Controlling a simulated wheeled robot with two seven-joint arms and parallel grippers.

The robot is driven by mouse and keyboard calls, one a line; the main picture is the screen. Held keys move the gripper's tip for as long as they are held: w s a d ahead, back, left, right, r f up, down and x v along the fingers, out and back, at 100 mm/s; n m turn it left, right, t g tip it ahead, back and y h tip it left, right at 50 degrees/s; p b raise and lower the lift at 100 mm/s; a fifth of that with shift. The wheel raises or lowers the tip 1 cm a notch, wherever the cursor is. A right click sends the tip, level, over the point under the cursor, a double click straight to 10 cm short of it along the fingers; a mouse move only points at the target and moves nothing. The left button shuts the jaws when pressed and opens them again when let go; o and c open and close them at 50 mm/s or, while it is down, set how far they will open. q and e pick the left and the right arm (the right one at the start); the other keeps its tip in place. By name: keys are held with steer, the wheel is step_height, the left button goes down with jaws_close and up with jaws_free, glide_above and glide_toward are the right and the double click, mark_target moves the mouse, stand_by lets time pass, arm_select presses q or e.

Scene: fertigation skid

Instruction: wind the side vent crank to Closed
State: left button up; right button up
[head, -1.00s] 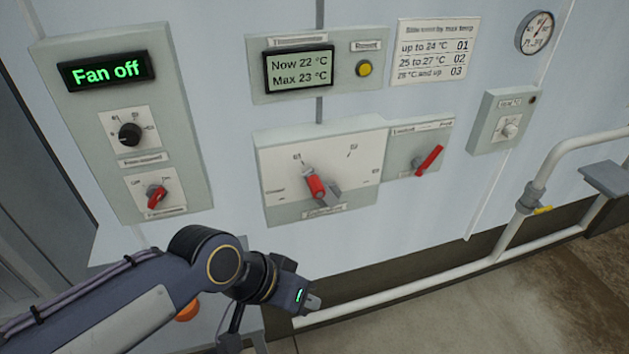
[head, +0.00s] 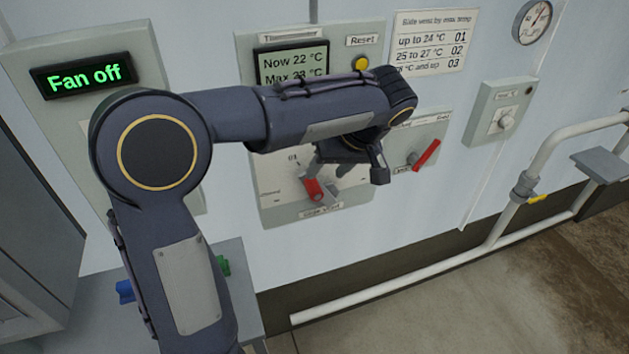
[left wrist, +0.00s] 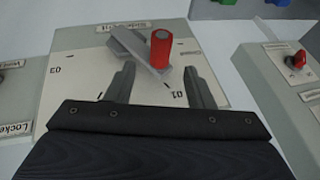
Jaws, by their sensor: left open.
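The side vent crank has an upright red handle (head: 313,189) on a grey arm, mounted on a pale dial panel (head: 275,214). The handle also shows in the left wrist view (left wrist: 161,49), where the dial is upside down. The crank's grey arm (left wrist: 138,48) points toward the 01 mark. My left gripper (head: 334,168) is in front of the panel, open, its fingers (left wrist: 159,68) spread on either side of the red handle in that view. Whether they touch it I cannot tell. My left arm hides the dial's upper part. My right gripper is not in view.
A thermometer box (head: 245,65) with a reset button is above the dial, reading Now 22 °C, Max 23 °C. A vent chart (head: 433,42) lists up to 24 °C as 01. A red lock lever (head: 427,155) is close on the right. A white pipe (head: 400,286) runs below.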

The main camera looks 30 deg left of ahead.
mark_target(316, 185)
arm_select(q)
steer(key=x, duration=0.6)
steer(key=shift+a+f, duration=0.15)
steer(key=shift+f, duration=0.15)
jaws_close()
